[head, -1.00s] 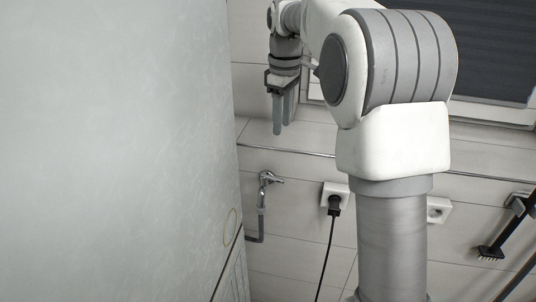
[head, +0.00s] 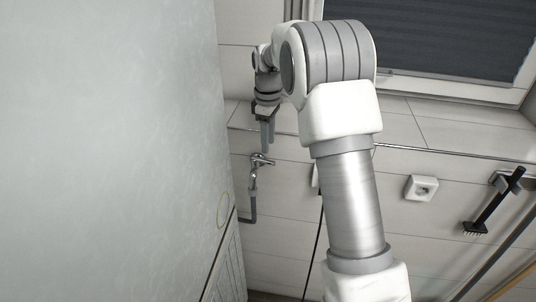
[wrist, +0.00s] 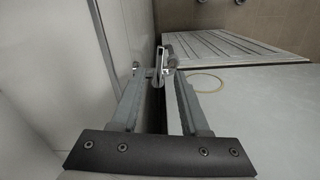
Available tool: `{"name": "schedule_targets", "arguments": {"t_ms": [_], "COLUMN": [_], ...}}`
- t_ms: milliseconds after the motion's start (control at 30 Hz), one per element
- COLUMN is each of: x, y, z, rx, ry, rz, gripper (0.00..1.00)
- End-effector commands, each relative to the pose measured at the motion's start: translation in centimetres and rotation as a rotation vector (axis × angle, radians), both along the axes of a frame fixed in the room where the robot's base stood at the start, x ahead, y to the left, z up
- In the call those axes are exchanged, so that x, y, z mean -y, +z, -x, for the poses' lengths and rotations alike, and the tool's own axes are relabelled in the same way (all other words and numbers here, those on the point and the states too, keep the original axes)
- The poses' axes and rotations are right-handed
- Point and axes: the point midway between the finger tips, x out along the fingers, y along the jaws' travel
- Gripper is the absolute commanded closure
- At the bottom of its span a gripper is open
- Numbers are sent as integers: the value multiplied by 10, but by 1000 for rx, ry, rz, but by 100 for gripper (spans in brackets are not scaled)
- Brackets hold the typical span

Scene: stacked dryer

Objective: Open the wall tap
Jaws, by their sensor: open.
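The wall tap (head: 258,164) is a small chrome tap on the tiled wall, just right of the large pale panel, with a grey pipe below it. In the wrist view the tap (wrist: 164,60) shows just beyond the fingertips, roughly in line with the gap between them. My gripper (head: 267,148) points down just above the tap in the head view. In the wrist view my gripper (wrist: 161,76) is open, with nothing seen held between its fingers. I cannot tell whether a finger touches the tap.
A large pale panel (head: 105,150) fills the left of the head view, close to the tap. A wall socket (head: 421,187) and a black brush (head: 490,205) are on the wall to the right. A dark blind (head: 440,40) hangs at top right.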

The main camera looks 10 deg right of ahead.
Motion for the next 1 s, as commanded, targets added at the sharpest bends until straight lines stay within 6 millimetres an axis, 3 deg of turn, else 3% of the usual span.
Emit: {"name": "schedule_targets", "arguments": {"t_ms": [100, 300, 700, 967, 1000], "x": [0, -1, 0, 0, 0], "y": [-24, -49, -57, -57, -57], "z": [1, 0, 0, 0, 0], "rx": [-4, -1, 1, 1, 1], "ry": [0, -1, -1, -1, -1], "rz": [0, -1, -1, -1, -1], "gripper": [55, 55, 55, 100, 100]}}
